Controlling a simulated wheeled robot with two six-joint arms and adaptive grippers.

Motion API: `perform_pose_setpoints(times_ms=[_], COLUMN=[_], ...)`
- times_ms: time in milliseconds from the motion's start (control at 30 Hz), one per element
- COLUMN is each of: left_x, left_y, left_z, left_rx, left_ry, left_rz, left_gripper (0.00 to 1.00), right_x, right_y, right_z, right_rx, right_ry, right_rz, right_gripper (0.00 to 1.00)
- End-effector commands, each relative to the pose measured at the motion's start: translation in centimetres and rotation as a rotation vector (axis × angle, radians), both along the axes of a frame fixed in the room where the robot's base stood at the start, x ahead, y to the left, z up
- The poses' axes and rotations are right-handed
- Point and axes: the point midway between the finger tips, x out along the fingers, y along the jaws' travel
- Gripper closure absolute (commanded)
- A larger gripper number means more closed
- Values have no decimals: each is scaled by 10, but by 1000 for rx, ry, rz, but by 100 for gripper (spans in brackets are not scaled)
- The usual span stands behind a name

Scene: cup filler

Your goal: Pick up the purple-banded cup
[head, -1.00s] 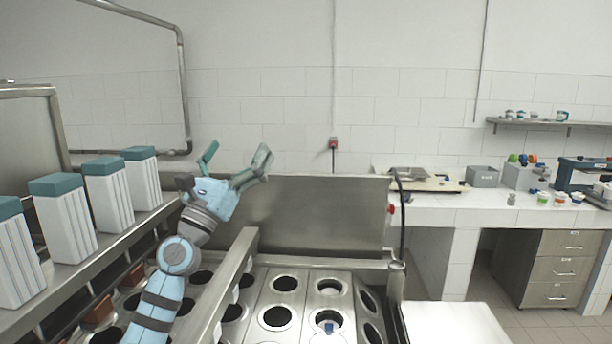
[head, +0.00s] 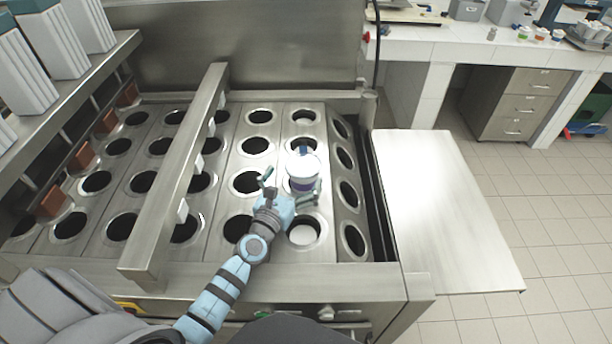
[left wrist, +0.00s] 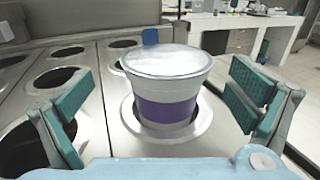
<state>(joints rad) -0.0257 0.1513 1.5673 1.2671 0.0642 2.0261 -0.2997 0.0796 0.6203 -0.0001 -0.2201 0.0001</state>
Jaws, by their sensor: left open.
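The purple-banded cup (head: 302,172) is white with a clear-looking lid and stands upright in a round hole of the metal plate. In the left wrist view the cup (left wrist: 167,90) shows its purple band just above the hole's rim. My left gripper (head: 291,184) is open, on the near side of the cup. In the left wrist view its green-padded fingers (left wrist: 162,112) stand apart to the left and right of the cup, with gaps on both sides. My right gripper is not in view.
A metal bar (head: 180,165) runs above the holed plate (head: 218,222) left of the gripper. A hole nearer me holds something white (head: 303,234). A small blue part (left wrist: 150,37) stands behind the cup. A bare metal side table (head: 440,210) lies to the right.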

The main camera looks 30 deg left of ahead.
Motion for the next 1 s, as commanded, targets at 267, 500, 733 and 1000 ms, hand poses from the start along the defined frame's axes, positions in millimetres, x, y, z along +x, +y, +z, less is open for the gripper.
perform_pose_setpoints(times_ms=[267, 500, 733, 1000], left_x=[45, 46, 46, 46], left_y=[-3, -3, -3, -3], left_z=[-3, -2, -2, -1], left_rx=[1, 0, -1, -1], left_ry=[-1, -1, -1, -3], left_rz=[0, -1, -1, -1], left_gripper=[0, 8, 45, 65], right_x=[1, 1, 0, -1], right_y=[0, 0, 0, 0], right_z=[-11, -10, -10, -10], right_rx=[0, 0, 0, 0], right_ry=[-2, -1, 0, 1], right_rz=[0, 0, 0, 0], right_gripper=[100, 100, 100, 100])
